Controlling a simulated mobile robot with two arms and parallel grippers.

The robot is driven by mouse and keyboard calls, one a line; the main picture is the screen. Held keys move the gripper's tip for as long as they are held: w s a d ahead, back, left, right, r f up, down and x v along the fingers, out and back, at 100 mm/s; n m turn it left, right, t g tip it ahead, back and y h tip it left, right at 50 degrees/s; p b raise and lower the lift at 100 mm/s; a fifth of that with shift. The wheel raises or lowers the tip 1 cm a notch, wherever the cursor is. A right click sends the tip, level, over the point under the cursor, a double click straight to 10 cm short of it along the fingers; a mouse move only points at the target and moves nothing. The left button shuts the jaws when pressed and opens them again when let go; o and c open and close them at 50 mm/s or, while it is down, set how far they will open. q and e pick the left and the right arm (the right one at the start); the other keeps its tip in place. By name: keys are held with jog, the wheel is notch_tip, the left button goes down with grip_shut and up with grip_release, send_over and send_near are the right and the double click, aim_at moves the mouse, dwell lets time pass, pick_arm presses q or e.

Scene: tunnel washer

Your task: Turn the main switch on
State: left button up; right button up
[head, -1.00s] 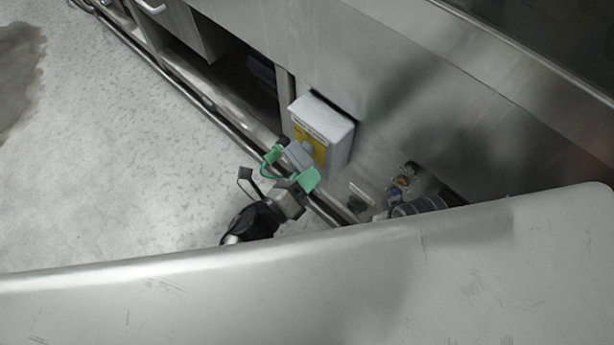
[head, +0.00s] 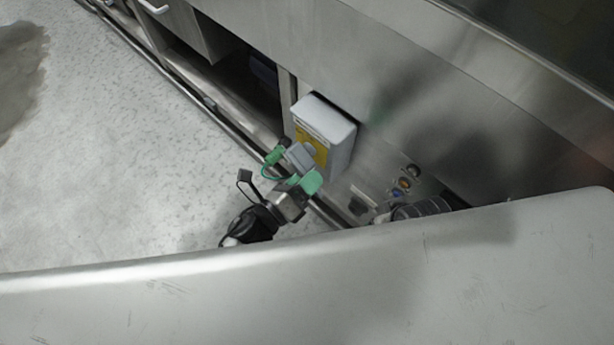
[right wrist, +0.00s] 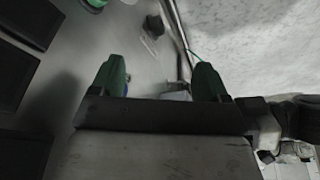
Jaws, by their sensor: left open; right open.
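The main switch is a grey box (head: 325,125) with a yellow face plate (head: 310,146) on the steel panel in the head view. Its grey handle (head: 300,156) stands out from the plate. I cannot tell whether the fingertips touch the handle. My right gripper (right wrist: 160,78) shows in the right wrist view with its green fingers apart. A pale object (right wrist: 176,96) shows between and beyond them, and I cannot tell what it is.
Several small round controls (head: 404,184) sit on the panel right of the box. A rail (head: 225,118) runs low along the machine's front. A large pale curved surface (head: 300,290) fills the foreground and hides what lies below. Speckled floor (head: 120,170) is clear at left.

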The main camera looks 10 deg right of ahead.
pick_arm(q)
jog(key=v, duration=1)
pick_arm(e)
jog(key=shift+x, duration=0.75)
pick_arm(q)
jog(key=shift+s+a, duration=0.15)
